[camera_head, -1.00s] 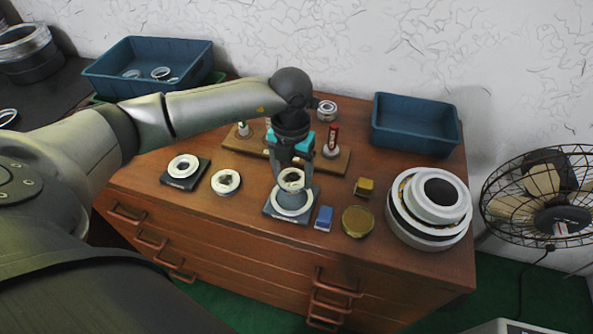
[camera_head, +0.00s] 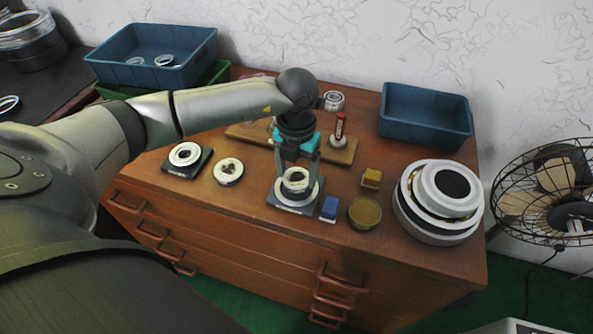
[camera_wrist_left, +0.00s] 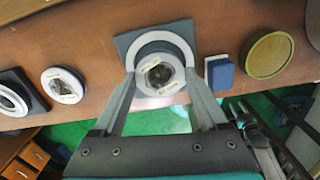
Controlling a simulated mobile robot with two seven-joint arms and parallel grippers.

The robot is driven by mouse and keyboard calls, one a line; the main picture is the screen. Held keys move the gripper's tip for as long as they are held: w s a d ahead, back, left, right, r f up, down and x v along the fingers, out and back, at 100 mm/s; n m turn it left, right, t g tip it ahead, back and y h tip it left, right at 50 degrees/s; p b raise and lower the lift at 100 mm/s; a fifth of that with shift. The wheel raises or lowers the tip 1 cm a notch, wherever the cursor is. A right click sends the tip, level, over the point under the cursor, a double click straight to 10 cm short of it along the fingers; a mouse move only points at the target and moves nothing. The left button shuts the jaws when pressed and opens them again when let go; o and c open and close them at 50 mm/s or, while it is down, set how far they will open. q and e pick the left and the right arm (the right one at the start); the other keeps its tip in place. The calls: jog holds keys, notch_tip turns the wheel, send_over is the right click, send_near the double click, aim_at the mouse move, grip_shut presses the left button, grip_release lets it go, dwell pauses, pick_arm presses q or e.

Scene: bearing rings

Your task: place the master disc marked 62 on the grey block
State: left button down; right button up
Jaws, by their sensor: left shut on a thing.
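My left gripper (camera_head: 297,183) is shut on a small pale ring-shaped disc (camera_head: 296,176) with a dark centre and labels on its face. The disc also shows between the fingertips in the left wrist view (camera_wrist_left: 160,74); its marking is too small to read. It is over a dark grey square block (camera_head: 277,202) that carries a wider white ring (camera_head: 311,197). The block's corner shows in the wrist view (camera_wrist_left: 122,42). I cannot tell whether the disc touches the block or ring. My right gripper is not in view.
Another labelled disc (camera_head: 228,172) and a second dark block (camera_head: 204,163) with a ring lie left. A blue block (camera_head: 329,208), round brass-coloured disc (camera_head: 364,214) and large stacked rings (camera_head: 440,205) stand right. A wooden rack with pegs (camera_head: 345,155) is behind.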

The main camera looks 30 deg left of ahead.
pick_arm(q)
jog(key=shift+f, duration=0.1)
jog(key=shift+f+b, duration=0.85)
jog(key=shift+f, duration=0.15)
grip_release()
jog(key=shift+r, duration=0.15)
notch_tip(320, 180, up, 15)
jog(key=p, duration=0.2)
jog(key=shift+p, duration=0.35)
